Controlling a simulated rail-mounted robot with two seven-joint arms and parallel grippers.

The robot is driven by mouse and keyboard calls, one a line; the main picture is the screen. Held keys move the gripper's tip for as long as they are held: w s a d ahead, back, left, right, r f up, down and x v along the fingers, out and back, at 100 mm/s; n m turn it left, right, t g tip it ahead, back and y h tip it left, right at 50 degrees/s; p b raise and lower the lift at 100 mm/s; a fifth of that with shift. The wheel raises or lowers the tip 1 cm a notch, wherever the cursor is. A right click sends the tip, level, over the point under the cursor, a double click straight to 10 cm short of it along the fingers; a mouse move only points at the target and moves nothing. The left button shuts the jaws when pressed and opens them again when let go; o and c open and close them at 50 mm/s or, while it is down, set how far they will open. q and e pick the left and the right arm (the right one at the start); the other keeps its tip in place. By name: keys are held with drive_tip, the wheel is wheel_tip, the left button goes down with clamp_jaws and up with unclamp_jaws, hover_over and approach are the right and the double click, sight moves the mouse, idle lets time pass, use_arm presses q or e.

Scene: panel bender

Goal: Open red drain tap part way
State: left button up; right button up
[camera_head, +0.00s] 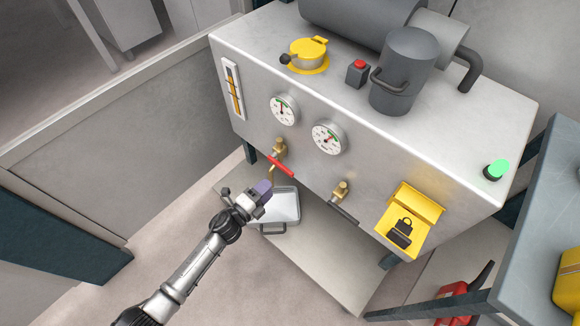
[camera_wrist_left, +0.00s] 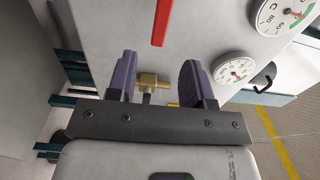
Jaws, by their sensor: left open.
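The red drain tap handle (camera_head: 280,165) is a short bar on a brass valve (camera_head: 280,147) on the front of the grey cabinet. It slants down to the right in the head view. A thin amber strip hangs beside it; I cannot tell whether it is a spout or fluid. In the left wrist view the red handle (camera_wrist_left: 162,22) stands upright at the top, beyond the finger gap. My left gripper (camera_head: 263,187), with purple fingers, is open just below and left of the handle. A brass fitting (camera_wrist_left: 152,80) shows between its fingers (camera_wrist_left: 160,82). My right gripper is out of view.
A metal pan (camera_head: 285,208) sits on the lower shelf (camera_head: 330,262) below the tap. A second brass tap (camera_head: 341,188) with a dark handle is to the right. Two gauges (camera_head: 285,108) (camera_head: 329,138) sit above. A yellow lock box (camera_head: 412,205) is further right.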

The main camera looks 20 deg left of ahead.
sight(285, 172)
use_arm(q)
drive_tip(key=b+x, duration=0.3)
drive_tip(key=x, duration=0.7)
drive_tip(key=shift+w, duration=0.15)
drive_tip(key=shift+b+x, duration=0.45)
drive_tip(key=shift+x, duration=0.45)
drive_tip(key=shift+r, duration=0.1)
clamp_jaws()
